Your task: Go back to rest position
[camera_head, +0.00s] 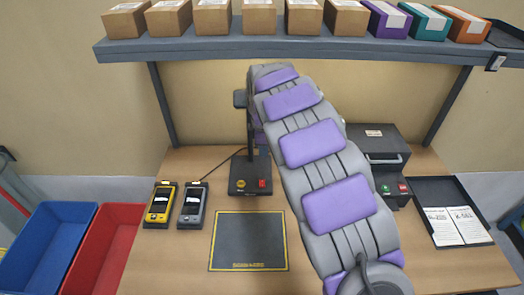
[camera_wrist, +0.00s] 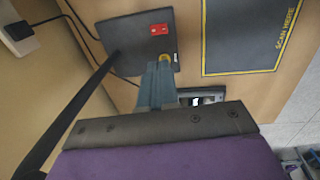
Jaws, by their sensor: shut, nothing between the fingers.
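My gripper (camera_wrist: 160,68) shows in the wrist view, its fingers together and empty. The fingertips appear in front of the edge of a black stand base (camera_wrist: 140,42) with a red switch and a yellow button. I cannot tell how far above it they are. In the head view my purple and grey arm rises from the lower right toward the shelf, and the gripper itself is hidden behind it. The same stand base (camera_head: 249,176) stands on the table there, with a thin post beside my arm.
A shelf (camera_head: 300,48) with several boxes crosses the back. A dark scan mat (camera_head: 248,240) lies clear on the table. Two handheld devices, one yellow (camera_head: 160,205) and one grey (camera_head: 192,205), stand left. A black machine (camera_head: 378,145) and a paper tray (camera_head: 430,188) are right.

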